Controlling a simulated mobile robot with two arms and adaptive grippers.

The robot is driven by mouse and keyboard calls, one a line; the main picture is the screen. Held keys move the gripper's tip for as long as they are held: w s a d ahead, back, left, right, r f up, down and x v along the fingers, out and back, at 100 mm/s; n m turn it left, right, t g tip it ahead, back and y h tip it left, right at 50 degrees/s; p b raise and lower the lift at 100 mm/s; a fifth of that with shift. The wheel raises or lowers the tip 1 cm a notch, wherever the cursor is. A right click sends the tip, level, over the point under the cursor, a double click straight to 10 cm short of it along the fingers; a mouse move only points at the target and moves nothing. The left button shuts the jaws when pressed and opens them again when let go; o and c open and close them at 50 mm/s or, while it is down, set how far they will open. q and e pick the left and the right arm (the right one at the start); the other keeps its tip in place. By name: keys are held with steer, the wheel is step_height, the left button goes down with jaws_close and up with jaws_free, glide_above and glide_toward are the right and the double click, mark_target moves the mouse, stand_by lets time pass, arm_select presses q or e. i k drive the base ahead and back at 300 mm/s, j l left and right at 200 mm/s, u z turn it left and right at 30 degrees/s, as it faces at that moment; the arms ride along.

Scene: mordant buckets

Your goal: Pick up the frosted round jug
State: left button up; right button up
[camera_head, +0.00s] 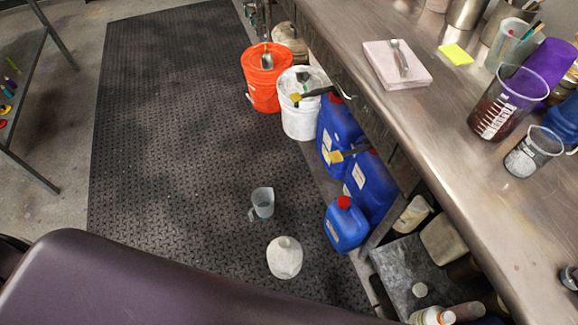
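A pale, frosted-looking round jug (284,258) stands on the black floor mat near the bottom middle of the head view. A smaller grey translucent measuring jug (262,203) with a handle stands on the mat just behind it, apart from it. Neither of my grippers shows in the head view, so nothing is seen touching the round jug.
A blue canister (345,227) with a red cap stands right of the jugs, beside more blue canisters. An orange bucket (264,83) and a white bucket (299,116) stand farther back. A metal counter (420,125) runs along the right. The mat (160,120) is clear to the left.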

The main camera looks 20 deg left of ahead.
mark_target(286, 258)
steer(key=k+j, duration=0.25)
steer(key=k, duration=0.3)
steer(key=k+j+u, duration=0.1)
steer(key=k, duration=0.4)
steer(key=j, duration=0.1)
